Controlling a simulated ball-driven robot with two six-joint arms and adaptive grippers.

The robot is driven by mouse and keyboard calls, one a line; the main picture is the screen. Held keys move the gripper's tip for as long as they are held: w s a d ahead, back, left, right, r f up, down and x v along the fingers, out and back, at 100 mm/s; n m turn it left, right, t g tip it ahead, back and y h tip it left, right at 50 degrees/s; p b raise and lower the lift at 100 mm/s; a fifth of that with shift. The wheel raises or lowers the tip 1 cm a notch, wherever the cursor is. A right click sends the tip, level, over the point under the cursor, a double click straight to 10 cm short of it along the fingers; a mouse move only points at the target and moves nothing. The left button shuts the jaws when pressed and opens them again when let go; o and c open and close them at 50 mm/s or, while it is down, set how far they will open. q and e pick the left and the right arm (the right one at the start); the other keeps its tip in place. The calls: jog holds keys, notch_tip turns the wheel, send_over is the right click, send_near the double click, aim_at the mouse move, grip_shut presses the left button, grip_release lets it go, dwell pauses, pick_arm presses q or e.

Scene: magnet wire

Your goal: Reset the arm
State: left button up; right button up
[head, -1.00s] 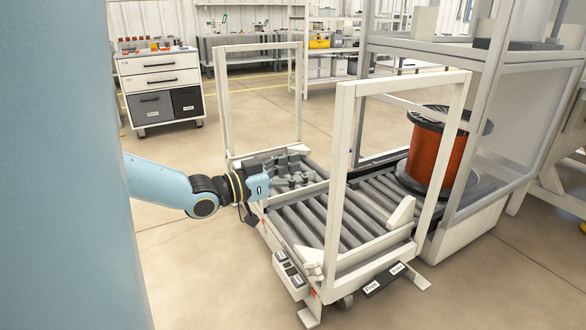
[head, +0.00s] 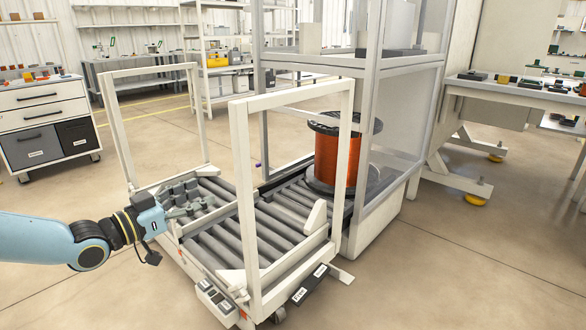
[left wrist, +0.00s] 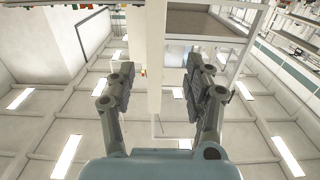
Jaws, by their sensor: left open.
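My left arm comes in from the left in the head view. My left gripper (head: 190,200) is over the near left side of the roller cart (head: 215,237), pointing right across its rollers. Its fingers are apart with nothing between them. In the left wrist view the two fingers of the left gripper (left wrist: 160,88) stand wide apart, with a white post (left wrist: 155,60) showing between or beyond them. I cannot tell whether the gripper touches the cart. My right gripper is in neither view.
A copper wire spool (head: 336,155) stands on the machine's roller bed beyond the cart. The machine frame (head: 385,150) rises behind it. A drawer cabinet (head: 42,125) is at the left and a workbench (head: 520,92) at the right. The floor in front and to the right is clear.

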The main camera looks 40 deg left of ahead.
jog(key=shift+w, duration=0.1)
pick_arm(q)
jog(key=s+d+f+n+g+y+p, duration=0.2)
jog(key=s+d+f+g+p, duration=0.3)
jog(key=f, duration=0.5)
jog(key=s+d+f+n+g+y+p, duration=0.1)
jog(key=s+d+f+g+p, duration=0.15)
jog(key=s+f, duration=0.7)
jog(key=s+d+f+m+g, duration=0.1)
jog(key=s+d+f+g, duration=0.2)
jog(key=s+d+f, duration=0.2)
jog(key=s+d+f+m+g+h+p, duration=0.1)
jog(key=s+d+f+g, duration=0.2)
jog(key=s, duration=0.8)
jog(key=s+d+f+m+g+p, duration=0.1)
jog(key=s+d+f+g, duration=0.3)
jog(key=s+d+f, duration=0.3)
jog(key=shift+s+f, duration=0.35)
jog(key=shift+s, duration=0.45)
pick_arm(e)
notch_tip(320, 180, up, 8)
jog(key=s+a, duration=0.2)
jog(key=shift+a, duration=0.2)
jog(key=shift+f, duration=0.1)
